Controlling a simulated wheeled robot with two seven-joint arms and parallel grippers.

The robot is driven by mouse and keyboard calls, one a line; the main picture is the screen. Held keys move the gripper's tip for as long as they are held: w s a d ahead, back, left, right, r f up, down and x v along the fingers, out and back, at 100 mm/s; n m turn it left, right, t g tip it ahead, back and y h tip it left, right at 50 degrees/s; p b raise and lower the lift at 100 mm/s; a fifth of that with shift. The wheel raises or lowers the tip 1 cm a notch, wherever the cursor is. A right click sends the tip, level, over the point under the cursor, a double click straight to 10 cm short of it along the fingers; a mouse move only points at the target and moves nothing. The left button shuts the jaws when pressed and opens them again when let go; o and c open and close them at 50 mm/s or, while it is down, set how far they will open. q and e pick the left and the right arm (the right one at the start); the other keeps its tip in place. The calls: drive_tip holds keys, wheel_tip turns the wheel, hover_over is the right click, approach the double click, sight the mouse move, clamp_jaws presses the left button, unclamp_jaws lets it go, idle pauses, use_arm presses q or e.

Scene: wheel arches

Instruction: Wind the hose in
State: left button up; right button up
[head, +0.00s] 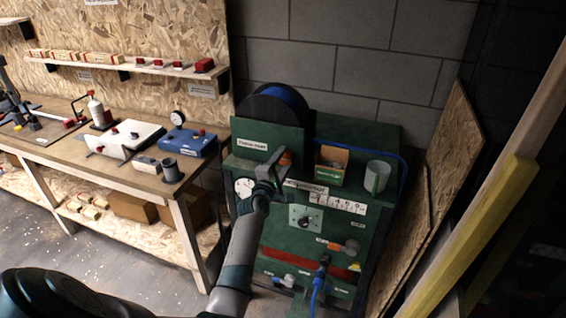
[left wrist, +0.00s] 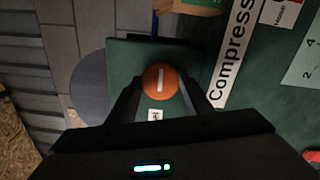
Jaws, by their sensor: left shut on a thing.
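The hose reel (head: 258,112) stands on top of the green compressor cabinet (head: 390,138), with blue hose (head: 292,97) wound on it, behind a green plate (head: 262,142). More blue hose (head: 403,178) runs down the cabinet's right side. A blue length (head: 316,290) hangs from a dark fitting (head: 323,266) low on the front. My left gripper (head: 278,165) is at the orange knob (head: 286,158) beside the plate. In the left wrist view its fingers are on both sides of the orange knob (left wrist: 160,80), shut on it. My right gripper is not in view.
A cardboard box (head: 331,165) and a grey cup (head: 377,176) stand on the cabinet's top. A workbench (head: 150,178) with tools is at left. A chipboard panel (head: 440,180) and a yellow-painted post (head: 505,225) stand at right. Free floor shows at lower left.

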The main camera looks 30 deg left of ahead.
use_arm(q)
drive_tip(key=m, duration=0.5)
drive_tip(key=shift+m, duration=0.3)
drive_tip(key=m+b, duration=0.1)
drive_tip(key=m, duration=0.5)
drive_tip(key=shift+a, duration=0.1)
drive_tip(key=m, duration=0.5)
drive_tip(key=shift+m, duration=0.4)
drive_tip(key=m+b, duration=0.1)
drive_tip(key=m, duration=0.4)
drive_tip(key=m+b, duration=0.1)
drive_tip(key=m, duration=0.4)
drive_tip(key=shift+a+m, duration=0.1)
drive_tip(key=shift+m, duration=0.3)
drive_tip(key=m, duration=0.5)
drive_tip(key=shift+r, duration=0.1)
drive_tip(key=m, duration=0.5)
drive_tip(key=shift+r, duration=0.1)
drive_tip(key=m, duration=0.5)
drive_tip(key=shift+m+p, duration=0.3)
